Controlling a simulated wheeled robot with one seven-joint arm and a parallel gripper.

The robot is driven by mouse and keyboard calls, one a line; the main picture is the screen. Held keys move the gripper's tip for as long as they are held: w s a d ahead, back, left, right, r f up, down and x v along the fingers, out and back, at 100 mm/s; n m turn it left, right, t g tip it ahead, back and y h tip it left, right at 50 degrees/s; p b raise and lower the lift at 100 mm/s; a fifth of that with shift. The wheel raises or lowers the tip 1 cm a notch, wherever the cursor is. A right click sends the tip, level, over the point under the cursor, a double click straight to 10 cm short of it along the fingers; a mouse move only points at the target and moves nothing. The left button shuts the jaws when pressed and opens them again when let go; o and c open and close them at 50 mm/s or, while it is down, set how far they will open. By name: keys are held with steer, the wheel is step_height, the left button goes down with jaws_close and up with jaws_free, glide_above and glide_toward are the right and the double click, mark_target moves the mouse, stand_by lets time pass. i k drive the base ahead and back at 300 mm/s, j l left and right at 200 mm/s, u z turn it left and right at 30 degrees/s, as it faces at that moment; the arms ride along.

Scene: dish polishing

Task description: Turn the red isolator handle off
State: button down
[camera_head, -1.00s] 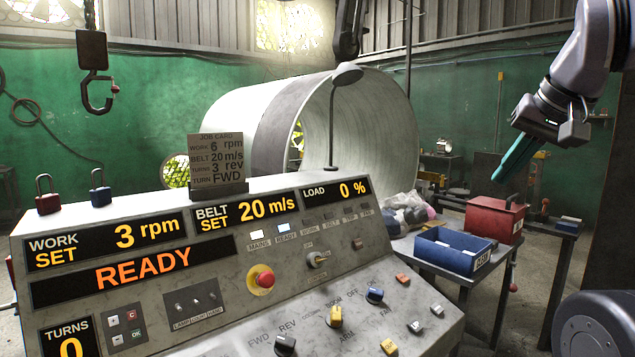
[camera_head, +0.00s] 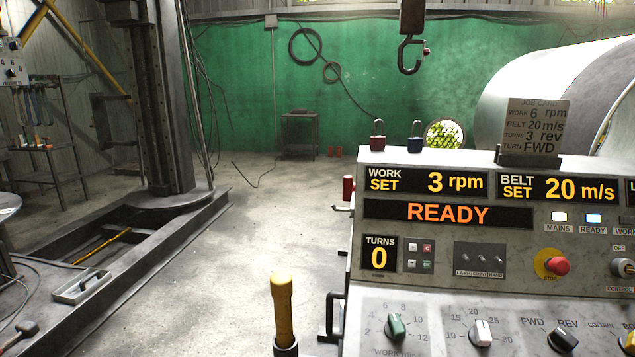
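A small red part (camera_head: 348,188) sticks out from the left side of the grey control console (camera_head: 470,262), level with the top display. It looks like the red isolator handle, but it is seen edge-on and its on or off position cannot be told. A thin dark bar shows just below it. The console display reads READY, and the MAINS and READY lamps are lit. My gripper is outside this view.
A yellow-topped lever (camera_head: 283,310) stands in front of the console's left side. Red (camera_head: 377,137) and blue (camera_head: 416,138) padlocks sit on the console top. A hook (camera_head: 411,55) hangs above. Floor left of the console is open, up to a column on a rail base (camera_head: 150,225).

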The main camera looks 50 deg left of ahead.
mark_target(348, 188)
steer(key=k+j+u, duration=0.2)
steer(key=j+u, duration=0.2)
steer(key=k+j+u, duration=0.1)
steer(key=j+u, duration=0.7)
steer(key=i+j+u, duration=0.15)
steer(key=j, duration=0.15)
steer(key=j+u, duration=0.15)
steer(key=j, duration=0.15)
steer(key=i+j+u, duration=0.2)
steer(key=j, duration=0.1)
